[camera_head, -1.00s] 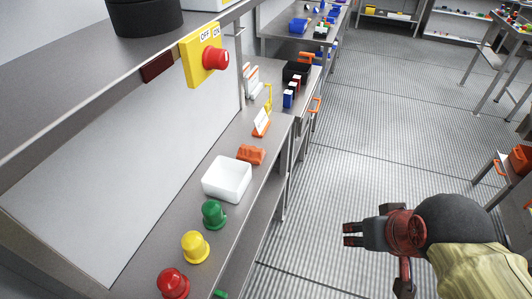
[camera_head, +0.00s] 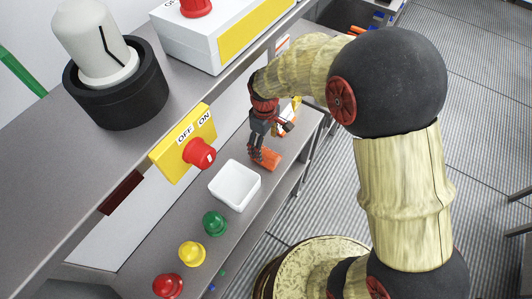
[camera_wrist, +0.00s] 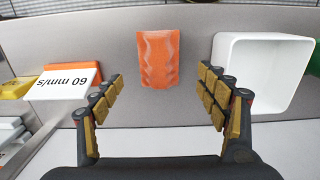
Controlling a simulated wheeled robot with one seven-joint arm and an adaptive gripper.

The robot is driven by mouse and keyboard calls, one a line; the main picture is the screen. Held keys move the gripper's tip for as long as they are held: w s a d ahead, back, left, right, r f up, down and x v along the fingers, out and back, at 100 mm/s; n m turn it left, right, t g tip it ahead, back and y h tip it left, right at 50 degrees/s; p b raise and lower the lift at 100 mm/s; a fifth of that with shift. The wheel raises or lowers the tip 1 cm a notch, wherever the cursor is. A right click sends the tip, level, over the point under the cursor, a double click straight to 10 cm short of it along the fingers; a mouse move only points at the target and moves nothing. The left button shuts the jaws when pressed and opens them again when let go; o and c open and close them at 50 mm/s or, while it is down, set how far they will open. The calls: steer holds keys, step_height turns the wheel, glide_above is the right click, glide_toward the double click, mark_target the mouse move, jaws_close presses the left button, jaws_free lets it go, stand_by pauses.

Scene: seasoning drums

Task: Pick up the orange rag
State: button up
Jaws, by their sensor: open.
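The orange rag (camera_wrist: 158,58) lies on the grey metal shelf, folded with wavy ridges. In the head view the rag (camera_head: 270,158) shows just past the white bin, partly hidden by my gripper. My gripper (camera_head: 262,158) is above the rag, pointing down. In the wrist view my gripper (camera_wrist: 160,95) is open and empty, its padded fingers wide apart. The rag lies ahead of the gap between the fingers, near its middle, and I see no finger touching it.
A white bin (camera_wrist: 222,75) stands close to the rag on one side. An orange and white sign (camera_wrist: 70,82) stands on the other. Green (camera_head: 215,223), yellow (camera_head: 191,253) and red (camera_head: 168,285) knobs line the shelf. An upper shelf (camera_head: 120,160) with a switch box (camera_head: 183,143) overhangs nearby.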

mark_target(266, 153)
step_height(266, 153, down, 7)
steer(key=shift+d+f+b, duration=0.1)
steer(key=shift+d+b, duration=0.05)
steer(key=shift+b, duration=0.45)
steer(key=shift+c, duration=0.4)
steer(key=c, duration=1.1)
steer(key=shift+c, duration=0.2)
